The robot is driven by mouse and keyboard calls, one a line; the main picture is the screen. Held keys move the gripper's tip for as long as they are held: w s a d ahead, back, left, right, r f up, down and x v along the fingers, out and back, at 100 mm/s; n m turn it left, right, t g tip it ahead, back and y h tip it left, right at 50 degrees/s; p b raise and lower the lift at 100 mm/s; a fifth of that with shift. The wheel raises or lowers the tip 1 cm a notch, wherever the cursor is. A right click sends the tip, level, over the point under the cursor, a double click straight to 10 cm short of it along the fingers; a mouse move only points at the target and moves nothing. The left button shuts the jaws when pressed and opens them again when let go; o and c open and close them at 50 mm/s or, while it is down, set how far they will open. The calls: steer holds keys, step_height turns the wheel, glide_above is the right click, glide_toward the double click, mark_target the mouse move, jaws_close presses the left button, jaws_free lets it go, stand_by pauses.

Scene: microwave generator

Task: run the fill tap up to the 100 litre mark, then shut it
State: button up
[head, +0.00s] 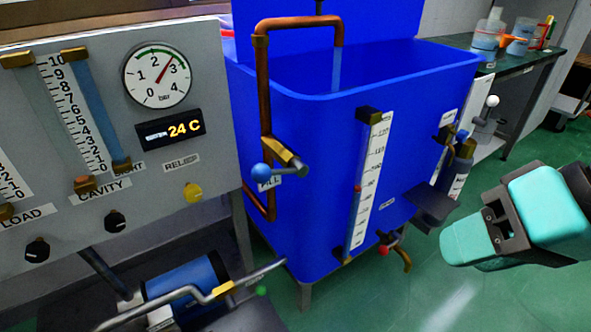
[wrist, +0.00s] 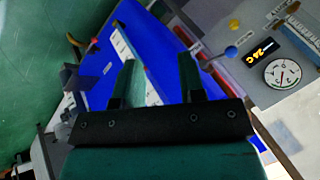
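The blue tank (head: 310,140) stands in the middle of the head view. A copper fill pipe (head: 262,90) bends over its rim, and a stream of water (head: 337,68) falls from its end. The fill tap (head: 284,152) has a blue ball handle (head: 261,171) beside the FILL label; the ball also shows in the wrist view (wrist: 231,51). A sight gauge with a white scale (head: 370,180) has a red float (head: 357,188) near its middle; the figures are too small to read surely. My gripper (head: 462,243) is right of the tank, open and empty, its fingers (wrist: 158,65) apart.
A grey panel with a pressure dial (head: 158,77) and knobs stands left. A red-handled drain tap (head: 388,246) is low on the tank front. Another gauge (head: 455,165) is at the tank's right corner. A bench (head: 515,65) stands behind; the green floor is clear at front right.

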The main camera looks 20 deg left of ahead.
steer(key=w+a+f+m+t+y+b, duration=0.2)
steer(key=w+a+f+m+y+b, duration=0.15)
steer(key=a+f+m+b, duration=0.2)
steer(key=m+t+y+p, duration=0.4)
steer(key=m+p, duration=0.1)
steer(key=m, duration=0.3)
glide_toward(282, 170)
steer(key=p+x, duration=0.6)
steer(key=x, duration=0.4)
steer(key=shift+w+a+p, duration=0.15)
steer(key=shift+a+p, duration=0.15)
steer(key=shift+p, duration=0.1)
steer(key=shift+w+a+f+p, duration=0.35)
steer(key=shift+a+f, duration=0.05)
steer(key=shift+a, duration=0.2)
steer(key=shift+c, duration=0.3)
jaws_close()
